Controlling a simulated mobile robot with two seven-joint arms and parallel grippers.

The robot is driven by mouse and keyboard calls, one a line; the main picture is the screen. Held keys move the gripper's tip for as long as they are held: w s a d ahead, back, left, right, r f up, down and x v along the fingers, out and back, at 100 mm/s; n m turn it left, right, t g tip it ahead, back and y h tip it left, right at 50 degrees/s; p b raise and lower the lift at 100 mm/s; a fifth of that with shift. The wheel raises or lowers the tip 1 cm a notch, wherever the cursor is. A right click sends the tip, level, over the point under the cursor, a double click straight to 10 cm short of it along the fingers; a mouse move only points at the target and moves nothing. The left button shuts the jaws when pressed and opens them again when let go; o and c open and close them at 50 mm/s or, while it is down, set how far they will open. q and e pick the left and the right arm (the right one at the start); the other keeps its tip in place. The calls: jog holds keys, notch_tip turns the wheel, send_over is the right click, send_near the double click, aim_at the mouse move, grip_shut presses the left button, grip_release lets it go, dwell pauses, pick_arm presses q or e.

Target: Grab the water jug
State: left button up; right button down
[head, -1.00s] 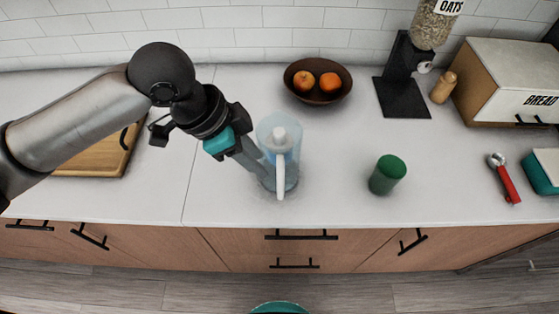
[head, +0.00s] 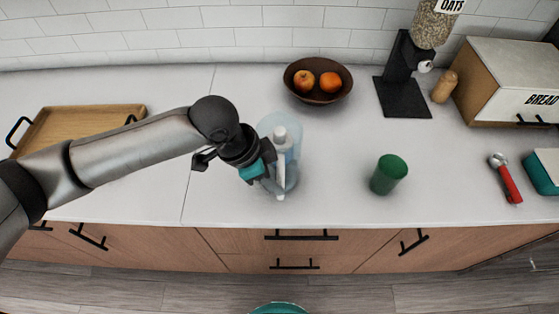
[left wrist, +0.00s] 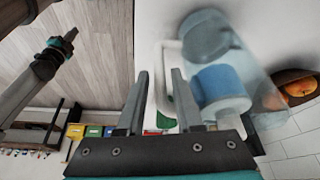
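The water jug (head: 292,170) is clear and bluish with a white lid and white handle, upright on the white counter. It also shows in the left wrist view (left wrist: 208,42), right of the fingers. My left gripper (head: 272,186) is at the jug's handle side, overlapping the handle in the head view. In the left wrist view its two fingers (left wrist: 160,72) are spread apart, with part of the white handle showing near the right finger. I cannot tell whether they touch it. My right gripper (left wrist: 68,40) shows small at the left wrist view's upper left, away from the jug; its fingers are unclear.
A green cup (head: 388,175) stands to the right of the jug. A brown fruit bowl (head: 318,96) is behind it. An oats dispenser (head: 403,85) and bread box (head: 490,75) stand at the back right. A wooden tray (head: 75,130) lies at left.

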pick_arm(q)
jog(key=shift+x, duration=2)
grip_shut()
jog(key=shift+r, duration=0.1)
